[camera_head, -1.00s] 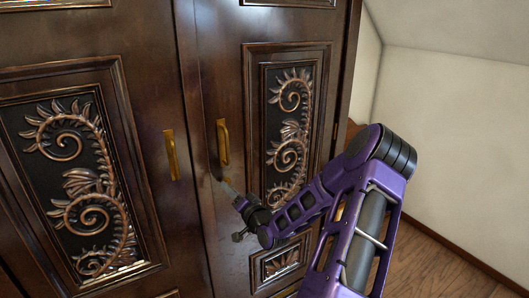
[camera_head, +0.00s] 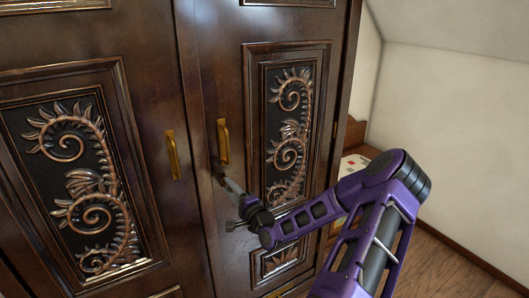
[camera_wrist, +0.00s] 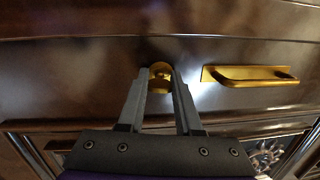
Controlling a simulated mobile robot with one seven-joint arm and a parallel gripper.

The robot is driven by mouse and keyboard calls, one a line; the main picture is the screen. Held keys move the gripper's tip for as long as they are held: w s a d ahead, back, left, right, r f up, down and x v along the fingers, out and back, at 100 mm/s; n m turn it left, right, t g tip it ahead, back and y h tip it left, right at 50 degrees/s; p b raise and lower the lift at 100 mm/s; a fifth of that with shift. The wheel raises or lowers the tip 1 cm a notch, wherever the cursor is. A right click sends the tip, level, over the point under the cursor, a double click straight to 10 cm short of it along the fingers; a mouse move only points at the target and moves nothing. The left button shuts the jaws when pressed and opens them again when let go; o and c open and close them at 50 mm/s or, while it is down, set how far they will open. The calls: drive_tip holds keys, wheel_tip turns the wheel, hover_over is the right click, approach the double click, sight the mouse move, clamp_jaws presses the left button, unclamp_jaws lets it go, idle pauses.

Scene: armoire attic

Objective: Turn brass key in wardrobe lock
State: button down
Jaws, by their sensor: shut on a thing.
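The dark wood wardrobe (camera_head: 226,264) has two tall doors with upright brass handles. In the wrist view the brass key (camera_wrist: 160,72) shows as a gold rounded piece at the door face. My gripper (camera_wrist: 160,80) is shut on it, with one fingertip on each side. In the head view my gripper (camera_head: 217,166) reaches the right door near its inner edge, just below the right handle (camera_head: 223,142). The key is too small to make out there. The lock opening and the key's shaft are hidden, so I cannot tell how deep the key sits.
The right handle (camera_wrist: 250,76) stands close beside my fingers in the wrist view. The left door's handle (camera_head: 171,155) is to the left. Carved panels (camera_head: 288,135) stand out from the doors. A sloped pale wall and open wooden floor (camera_head: 445,262) lie to the right.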

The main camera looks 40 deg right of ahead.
drive_tip(key=shift+m, duration=0.3)
drive_tip(key=m, duration=0.3)
drive_tip(key=c, duration=0.5)
unclamp_jaws()
drive_tip(key=s, duration=0.5)
drive_tip(key=s+a+f, duration=0.1)
drive_tip(key=s, duration=0.5)
drive_tip(key=s+a+f, duration=0.1)
drive_tip(key=s, duration=0.5)
drive_tip(key=shift+s+a+f, duration=0.1)
drive_tip(key=shift+a, duration=0.15)
